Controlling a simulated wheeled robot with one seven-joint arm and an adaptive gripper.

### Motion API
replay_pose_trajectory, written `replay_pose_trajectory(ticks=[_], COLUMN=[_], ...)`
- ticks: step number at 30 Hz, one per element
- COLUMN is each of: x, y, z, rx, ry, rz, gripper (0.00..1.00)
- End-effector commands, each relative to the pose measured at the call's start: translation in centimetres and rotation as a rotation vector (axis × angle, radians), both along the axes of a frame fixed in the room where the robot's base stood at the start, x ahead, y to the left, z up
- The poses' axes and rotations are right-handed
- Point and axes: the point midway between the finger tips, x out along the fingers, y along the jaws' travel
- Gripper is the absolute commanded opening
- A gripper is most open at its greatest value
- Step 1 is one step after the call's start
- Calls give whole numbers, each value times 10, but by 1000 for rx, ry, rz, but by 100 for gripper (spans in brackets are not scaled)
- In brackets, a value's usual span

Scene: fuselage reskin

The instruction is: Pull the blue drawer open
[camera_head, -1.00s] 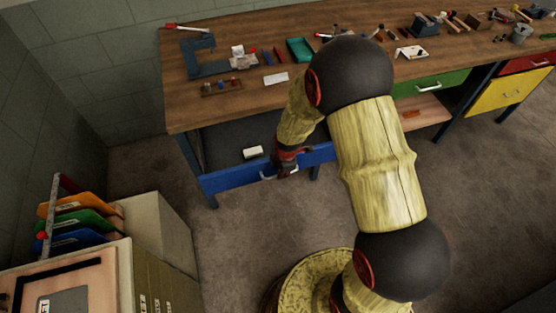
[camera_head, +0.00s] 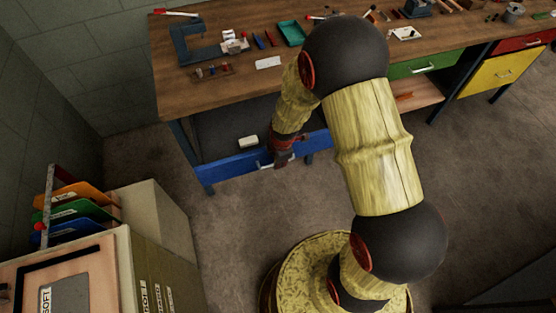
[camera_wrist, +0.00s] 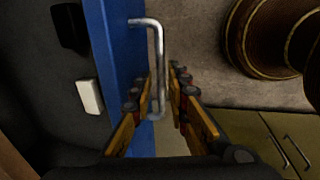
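The blue drawer (camera_head: 232,168) stands pulled out from under the left end of the wooden workbench, its dark interior showing. A small white block (camera_head: 248,141) lies inside it. My gripper (camera_head: 279,158) is at the drawer's silver handle. In the wrist view, the handle (camera_wrist: 156,40) stands out from the blue drawer front (camera_wrist: 121,50), and the fingers of my gripper (camera_wrist: 166,78) close in on either side of its bar. They appear shut on it, though contact on the right side is hard to see. The white block also shows there (camera_wrist: 89,97).
The workbench top (camera_head: 215,100) carries tools and a green tray (camera_head: 291,33). Green (camera_head: 425,66) and yellow (camera_head: 500,76) drawer fronts are farther right. A cabinet with coloured folders (camera_head: 75,215) stands at front left. Bare floor lies before the drawer.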

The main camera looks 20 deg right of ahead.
Motion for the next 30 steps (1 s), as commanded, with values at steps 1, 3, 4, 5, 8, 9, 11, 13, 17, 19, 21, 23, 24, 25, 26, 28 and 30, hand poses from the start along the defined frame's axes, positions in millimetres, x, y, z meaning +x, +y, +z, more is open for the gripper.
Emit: replay_pose_trajectory(ticks=[1,3,4,5,8,9,11,13,17,19,21,23,24,25,26,28,30], x=[0,0,0,0,-1,-1,-3,-5,-11,-14,-16,-18,-19,-19,-20,-21,-22], y=[0,0,0,0,0,0,0,0,0,0,0,0,0,0,0,0,0], z=[0,0,1,2,10,16,25,39,66,80,91,100,104,107,110,114,117], rx=[0,0,0,0,0,0,0,0,0,0,0,0,0,0,0,0,0], ry=[0,0,0,0,-2,-4,-4,-6,-5,-4,-3,-3,-2,-2,-2,-1,1], rz=[0,0,0,0,0,0,1,1,1,1,1,0,0,0,0,0,0], gripper=[16,16,16,16,16,16,16,16,16,16,16,16,16,16,16,16,16])
